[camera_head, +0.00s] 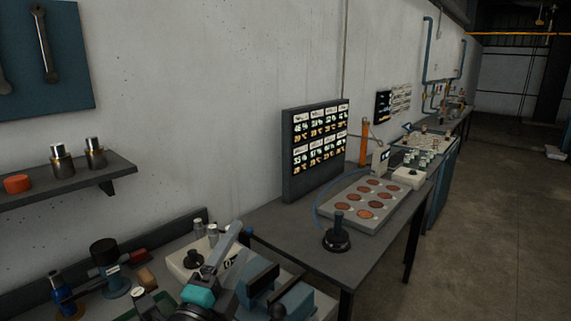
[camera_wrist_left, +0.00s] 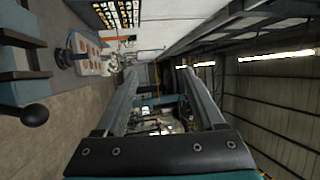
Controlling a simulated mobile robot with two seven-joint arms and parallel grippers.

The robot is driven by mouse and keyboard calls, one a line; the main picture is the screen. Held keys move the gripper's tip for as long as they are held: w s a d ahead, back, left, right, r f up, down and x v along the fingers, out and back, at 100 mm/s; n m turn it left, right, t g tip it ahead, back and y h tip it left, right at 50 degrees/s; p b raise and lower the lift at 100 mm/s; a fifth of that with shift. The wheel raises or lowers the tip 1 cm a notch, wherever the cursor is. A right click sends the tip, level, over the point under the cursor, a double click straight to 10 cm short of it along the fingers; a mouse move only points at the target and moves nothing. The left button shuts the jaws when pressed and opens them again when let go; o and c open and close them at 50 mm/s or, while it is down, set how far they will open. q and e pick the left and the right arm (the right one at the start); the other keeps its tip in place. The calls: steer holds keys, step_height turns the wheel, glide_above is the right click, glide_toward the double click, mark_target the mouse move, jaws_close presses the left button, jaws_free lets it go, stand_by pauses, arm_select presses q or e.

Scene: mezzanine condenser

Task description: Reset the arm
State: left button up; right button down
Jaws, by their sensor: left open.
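My left gripper (camera_head: 242,234) is low in the middle of the head view, over the near workbench, with its two grey fingers pointing up and away. In the left wrist view the gripper (camera_wrist_left: 158,76) has its fingers wide apart with nothing between them. My right gripper shows in neither view.
A teal vise (camera_head: 290,300) stands close to the right of my left gripper. A white box (camera_head: 184,262) is behind it. A black-knobbed stand (camera_head: 337,236), a tray of copper discs (camera_head: 358,219) and a display board (camera_head: 316,147) occupy the farther bench.

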arm_select(q)
steer(key=s+a+f+n+g+y, duration=0.35)
steer(key=f+n, duration=0.25)
steer(key=f, duration=0.2)
steer(key=s+a+f+n+g+y, duration=0.3)
steer(key=s+a+f+n+g, duration=0.15)
steer(key=f+n, duration=0.3)
steer(key=s+f+n+g+h, duration=0.1)
steer(key=s+f+n+g, duration=0.3)
steer(key=s, duration=0.5)
steer(key=s+f+n+g, duration=0.1)
steer(key=s+f+g, duration=0.3)
steer(key=s+f, duration=0.45)
steer(key=s+f+g+b, duration=0.15)
steer(key=f+b, duration=0.25)
steer(key=f, duration=1)
steer(key=s+f+b, duration=0.2)
steer(key=f+b, duration=0.1)
steer(key=f, duration=1)
steer(key=s+a+f+b, duration=0.1)
steer(key=s+f+b, duration=0.2)
steer(key=s+f, duration=0.4)
steer(key=s+a+f+g+b, duration=0.1)
steer(key=s+f+b, duration=0.2)
steer(key=s+f, duration=0.4)
step_height(320, 180, down, 5)
steer(key=shift+s+a+f, duration=0.1)
steer(key=shift+s+a, duration=0.05)
steer(key=shift+s, duration=0.05)
